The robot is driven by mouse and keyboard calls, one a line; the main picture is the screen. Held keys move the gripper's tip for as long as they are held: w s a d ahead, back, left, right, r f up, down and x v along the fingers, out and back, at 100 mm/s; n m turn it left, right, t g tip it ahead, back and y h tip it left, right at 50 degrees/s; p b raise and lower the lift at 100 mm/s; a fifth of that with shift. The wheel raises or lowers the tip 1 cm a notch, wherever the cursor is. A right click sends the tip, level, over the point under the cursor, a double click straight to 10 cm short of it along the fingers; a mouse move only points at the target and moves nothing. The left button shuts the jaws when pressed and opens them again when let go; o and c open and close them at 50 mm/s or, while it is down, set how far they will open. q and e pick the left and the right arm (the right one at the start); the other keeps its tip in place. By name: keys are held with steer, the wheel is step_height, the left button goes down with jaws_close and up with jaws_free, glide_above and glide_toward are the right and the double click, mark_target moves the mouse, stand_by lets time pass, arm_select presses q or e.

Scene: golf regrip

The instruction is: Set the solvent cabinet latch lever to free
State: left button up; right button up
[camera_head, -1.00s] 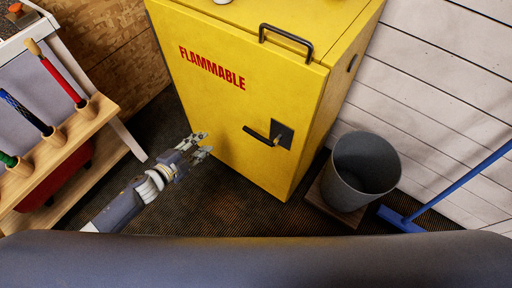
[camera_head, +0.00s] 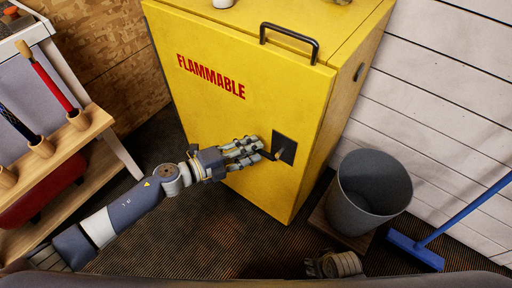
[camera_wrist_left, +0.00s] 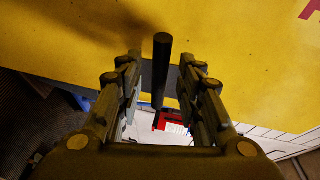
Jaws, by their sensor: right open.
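The yellow solvent cabinet (camera_head: 205,115) with red FLAMMABLE lettering stands in the middle of the head view. Its dark latch plate (camera_head: 284,148) is on the right side of the door, and the black lever (camera_head: 268,155) points left from it, partly hidden by my fingers. My left gripper (camera_head: 256,150) is at the lever. In the left wrist view the lever (camera_wrist_left: 161,70) lies between the open fingers (camera_wrist_left: 158,95), with a gap visible on each side. My right gripper (camera_head: 335,265) shows only partly at the bottom edge, open and away from the cabinet.
A grey bin (camera_head: 372,195) stands right of the cabinet, with a blue broom (camera_head: 430,240) beside it. A wooden rack (camera_head: 60,150) with golf clubs is on the left. A black handle (camera_head: 290,38) sits on the cabinet's top front edge.

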arm_select(q)
steer(key=shift+x, duration=1.1)
arm_select(e)
steer(key=shift+w+r, duration=0.15)
steer(key=shift+r, duration=0.15)
arm_select(q)
jaws_close()
steer(key=shift+f, duration=0.1)
